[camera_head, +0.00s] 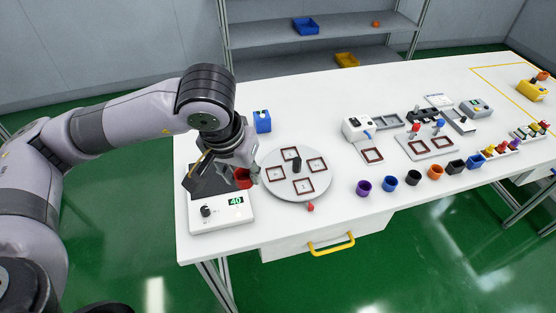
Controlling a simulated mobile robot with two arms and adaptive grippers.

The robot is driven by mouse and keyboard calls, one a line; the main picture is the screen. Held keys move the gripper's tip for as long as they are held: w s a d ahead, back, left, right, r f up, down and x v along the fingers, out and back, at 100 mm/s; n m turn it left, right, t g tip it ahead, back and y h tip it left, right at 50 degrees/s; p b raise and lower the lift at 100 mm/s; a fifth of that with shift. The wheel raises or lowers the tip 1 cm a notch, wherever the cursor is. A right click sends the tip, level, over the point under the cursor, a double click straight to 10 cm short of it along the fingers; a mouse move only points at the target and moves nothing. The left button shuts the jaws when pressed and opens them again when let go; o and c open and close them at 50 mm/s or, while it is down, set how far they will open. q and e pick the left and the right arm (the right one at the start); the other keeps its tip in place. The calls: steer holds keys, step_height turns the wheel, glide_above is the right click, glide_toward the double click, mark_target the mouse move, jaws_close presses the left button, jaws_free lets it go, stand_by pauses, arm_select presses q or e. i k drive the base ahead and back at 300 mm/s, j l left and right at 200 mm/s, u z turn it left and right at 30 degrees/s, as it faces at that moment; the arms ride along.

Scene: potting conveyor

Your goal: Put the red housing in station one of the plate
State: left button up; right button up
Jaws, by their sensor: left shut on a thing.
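The red housing (243,179) is between the fingers of my left gripper (246,174), which is shut on it. It is held just left of the round grey plate (288,194), near the plate's left rim. The fingers and wrist hide part of the housing. The plate lies on the white table and has several square stations outlined in dark red, with a black post (297,164) at its middle. No housing sits in these stations. I cannot read station numbers. My right gripper is not in view.
A white device (222,218) with a black knob and a display showing 40 stands below my left gripper. A blue block (262,122) is behind the plate. A small red piece (310,207) is at its front rim. Several coloured cups, such as a purple one (364,188), stand to the right.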

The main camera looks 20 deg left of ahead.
mark_target(303, 186)
steer(key=j+z, duration=0.1)
steer(key=z, duration=0.3)
steer(key=k+j+z, duration=0.1)
steer(key=z, duration=0.25)
steer(key=j+z, duration=0.1)
steer(key=z, duration=0.3)
steer(key=k+j, duration=0.15)
steer(key=k, duration=0.05)
